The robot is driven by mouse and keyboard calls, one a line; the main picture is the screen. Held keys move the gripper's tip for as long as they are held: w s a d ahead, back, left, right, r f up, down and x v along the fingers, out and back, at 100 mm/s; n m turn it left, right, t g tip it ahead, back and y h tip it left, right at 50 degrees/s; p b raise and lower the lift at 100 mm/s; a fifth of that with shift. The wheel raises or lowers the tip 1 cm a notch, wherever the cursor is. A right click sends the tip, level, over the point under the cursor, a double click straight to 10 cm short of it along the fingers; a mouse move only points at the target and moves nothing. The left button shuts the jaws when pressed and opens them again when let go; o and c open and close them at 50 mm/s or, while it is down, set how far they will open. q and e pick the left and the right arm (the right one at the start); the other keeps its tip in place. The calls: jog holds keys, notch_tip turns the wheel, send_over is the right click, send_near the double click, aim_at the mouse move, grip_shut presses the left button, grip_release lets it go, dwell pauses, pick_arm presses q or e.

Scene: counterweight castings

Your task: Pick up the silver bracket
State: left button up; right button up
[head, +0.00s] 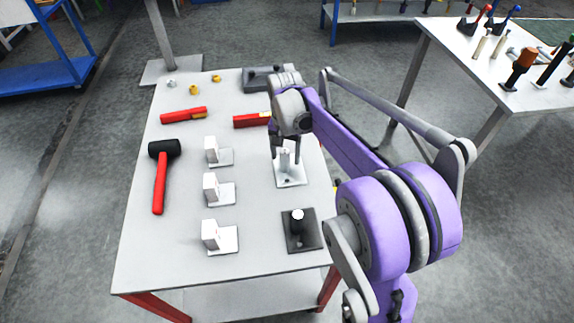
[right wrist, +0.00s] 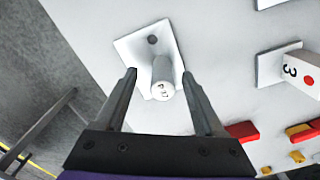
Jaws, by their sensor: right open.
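The silver bracket (head: 290,180) is a pale square plate with an upright round post, at the right side of the table. In the right wrist view its plate (right wrist: 137,46) lies beyond the fingertips, and its post points towards the camera, with small marks on the end. My right gripper (head: 285,154) is over the bracket, pointing down. In the right wrist view my right gripper (right wrist: 160,77) is open, with one finger on each side of the post and gaps visible. My left gripper is out of view.
A dark bracket (head: 312,240) stands nearer on the table. Several white numbered brackets (head: 227,190) line up to the left. A black-headed mallet (head: 160,185), red-handled tools (head: 180,115) and a grey casting (head: 258,80) lie around. Bare table lies at the front left.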

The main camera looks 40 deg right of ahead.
aim_at(285, 162)
jog(key=f, duration=0.4)
jog(key=shift+w+d+f, duration=0.1)
jog(key=shift+w+f, duration=0.25)
grip_shut()
dwell(1.1)
